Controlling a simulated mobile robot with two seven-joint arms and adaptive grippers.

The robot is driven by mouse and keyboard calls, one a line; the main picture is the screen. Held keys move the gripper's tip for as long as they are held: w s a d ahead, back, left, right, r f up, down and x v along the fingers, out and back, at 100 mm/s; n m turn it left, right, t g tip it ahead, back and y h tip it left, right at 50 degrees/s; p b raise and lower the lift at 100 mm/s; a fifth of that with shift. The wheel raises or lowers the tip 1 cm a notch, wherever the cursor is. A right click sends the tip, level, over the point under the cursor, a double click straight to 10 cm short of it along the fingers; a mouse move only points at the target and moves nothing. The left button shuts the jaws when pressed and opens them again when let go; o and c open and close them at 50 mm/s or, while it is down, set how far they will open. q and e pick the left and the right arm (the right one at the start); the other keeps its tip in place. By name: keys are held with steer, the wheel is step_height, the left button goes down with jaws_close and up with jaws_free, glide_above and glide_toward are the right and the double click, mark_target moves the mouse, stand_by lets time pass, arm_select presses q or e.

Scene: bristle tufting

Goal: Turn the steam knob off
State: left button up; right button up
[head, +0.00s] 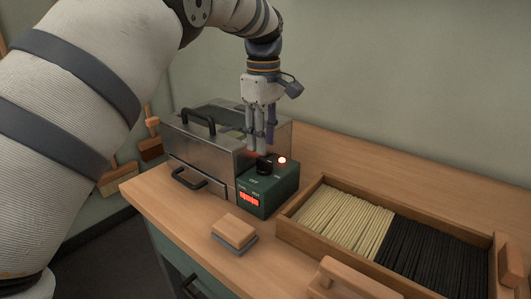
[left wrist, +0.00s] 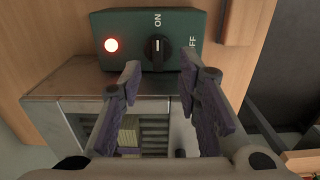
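My left gripper (head: 258,148) points down just above and behind the knob. In the wrist view its two fingers (left wrist: 160,75) are apart with nothing between them. My right gripper is not in view.
A wooden tray (head: 290,233) of pale and black bristles stands to the right. A small wooden block on a grey base (head: 234,231) lies in front of the control box. The steam box has a top handle (head: 197,121) and a front handle (head: 188,180). Brushes hang at left.

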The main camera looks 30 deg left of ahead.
mark_target(265, 159)
arm_select(q)
step_height(265, 159, down, 5)
steer(key=shift+w+f, duration=0.1)
steer(key=shift+w, duration=0.05)
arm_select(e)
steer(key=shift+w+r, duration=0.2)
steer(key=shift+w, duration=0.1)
arm_select(q)
steer(key=shift+c, duration=0.6)
jaws_close()
